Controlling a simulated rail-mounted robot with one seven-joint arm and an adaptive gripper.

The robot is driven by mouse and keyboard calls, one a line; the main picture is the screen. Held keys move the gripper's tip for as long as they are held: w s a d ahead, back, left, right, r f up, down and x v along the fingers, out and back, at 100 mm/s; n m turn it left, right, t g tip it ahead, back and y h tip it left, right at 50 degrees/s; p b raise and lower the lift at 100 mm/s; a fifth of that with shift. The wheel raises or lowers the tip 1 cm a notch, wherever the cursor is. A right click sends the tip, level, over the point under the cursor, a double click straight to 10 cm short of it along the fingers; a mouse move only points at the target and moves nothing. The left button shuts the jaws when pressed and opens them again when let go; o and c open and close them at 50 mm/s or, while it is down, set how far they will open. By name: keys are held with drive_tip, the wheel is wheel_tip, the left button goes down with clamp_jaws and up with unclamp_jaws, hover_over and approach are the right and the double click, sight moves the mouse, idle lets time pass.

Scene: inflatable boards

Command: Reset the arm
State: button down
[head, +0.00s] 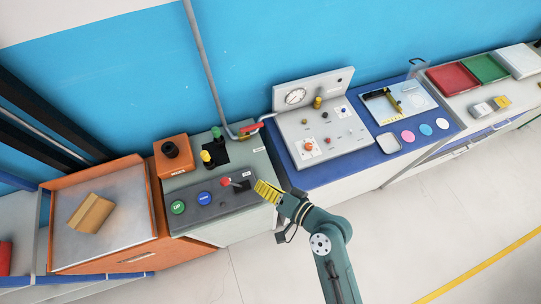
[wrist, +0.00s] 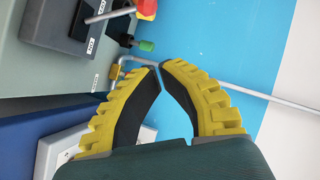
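My gripper (head: 262,188) has yellow ridged fingers and hangs in front of the grey-green control station, just right of its red-handled switch (head: 226,182). In the wrist view the two fingers of my gripper (wrist: 160,66) curve together and their tips meet or nearly meet, with nothing between them. The red handle (wrist: 143,6) shows at the top edge of the wrist view, apart from the fingertips.
The control station has a green button (head: 178,207) and a blue button (head: 205,198). An orange-framed tray (head: 65,245) holding a cardboard box (head: 91,213) stands left. A gauge panel (head: 320,125) stands on the blue bench to the right. The floor (head: 440,220) at right is clear.

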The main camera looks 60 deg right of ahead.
drive_tip(key=v, duration=0.2)
drive_tip(key=shift+s+a+r, duration=0.1)
drive_tip(key=shift+s+r, duration=0.1)
drive_tip(key=shift+s, duration=0.1)
idle(0.3)
